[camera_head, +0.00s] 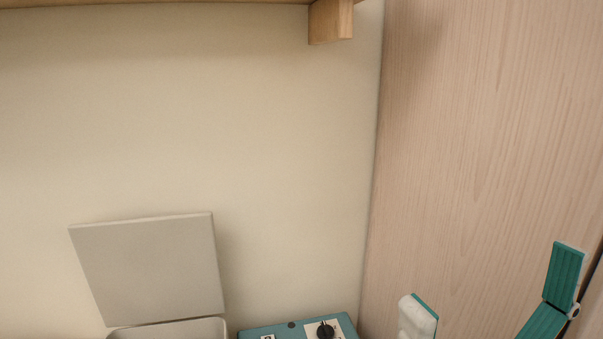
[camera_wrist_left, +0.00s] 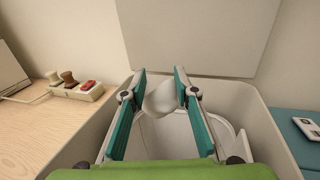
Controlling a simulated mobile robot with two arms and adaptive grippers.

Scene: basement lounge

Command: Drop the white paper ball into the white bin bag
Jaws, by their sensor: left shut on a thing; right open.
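In the left wrist view my left gripper (camera_wrist_left: 160,82) is shut on the white paper ball (camera_wrist_left: 162,98), which sits between the teal fingertips. The ball is over the mouth of a grey bin. The white bin bag (camera_wrist_left: 178,135) shows inside the bin beneath the fingers, partly hidden by them and by the ball. In the head view my right gripper (camera_head: 490,271) is open at the lower right, with its fingers wide apart. My left gripper, the ball and the bag are not visible in the head view.
The grey bin (camera_wrist_left: 240,100) has its lid (camera_head: 150,268) raised against the wall. A teal box (camera_head: 290,331) with a black knob stands right of it. A wooden panel fills the right. A wooden surface (camera_wrist_left: 40,125) with a power strip (camera_wrist_left: 78,88) lies left of the bin.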

